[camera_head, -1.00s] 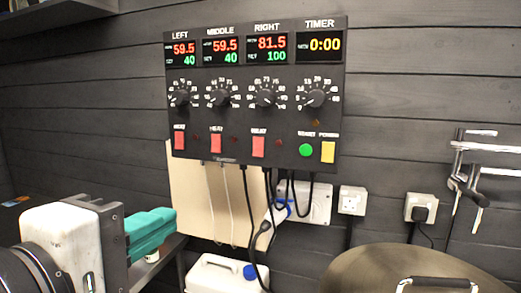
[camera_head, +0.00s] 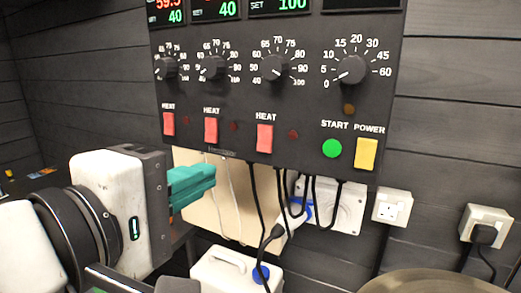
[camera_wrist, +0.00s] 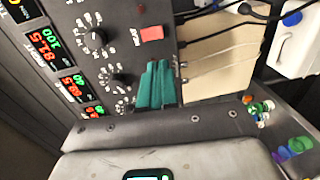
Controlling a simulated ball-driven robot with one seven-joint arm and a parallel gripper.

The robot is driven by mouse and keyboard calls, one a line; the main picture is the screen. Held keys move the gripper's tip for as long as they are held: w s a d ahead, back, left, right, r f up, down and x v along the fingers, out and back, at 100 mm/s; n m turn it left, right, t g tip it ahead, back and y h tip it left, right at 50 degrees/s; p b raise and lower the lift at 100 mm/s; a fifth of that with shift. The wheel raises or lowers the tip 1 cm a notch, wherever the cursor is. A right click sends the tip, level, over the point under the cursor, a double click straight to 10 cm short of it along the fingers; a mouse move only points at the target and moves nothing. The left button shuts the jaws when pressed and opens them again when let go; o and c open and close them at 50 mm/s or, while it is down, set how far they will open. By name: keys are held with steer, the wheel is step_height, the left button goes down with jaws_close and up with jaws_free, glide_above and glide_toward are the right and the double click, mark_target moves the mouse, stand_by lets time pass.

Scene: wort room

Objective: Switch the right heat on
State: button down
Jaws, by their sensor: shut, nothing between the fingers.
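A black control panel (camera_head: 235,110) on the wall carries three red heat switches under its knobs. The right heat switch (camera_head: 265,138) has a dark, unlit lamp (camera_head: 293,134) beside it. It also shows in the wrist view (camera_wrist: 152,33), apart from the fingertips. The middle switch (camera_head: 211,131) and left switch (camera_head: 168,124) show in the head view. My gripper (camera_head: 212,178) has teal fingers, closed together and empty, below and left of the right switch. In the wrist view, my gripper (camera_wrist: 158,66) points toward the panel and covers part of it.
A green start button (camera_head: 332,148) and yellow power switch (camera_head: 367,153) sit right of the right switch. Cables hang under the panel before sockets (camera_head: 347,205). A white canister (camera_head: 225,270) stands below. A round metal lid (camera_head: 435,283) is at lower right.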

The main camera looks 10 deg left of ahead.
mark_target(263, 149)
steer(key=p+x, duration=0.4)
steer(key=x, duration=0.9)
steer(key=shift+w+d, duration=0.15)
steer(key=shift+w, duration=0.3)
steer(key=shift+f, duration=0.1)
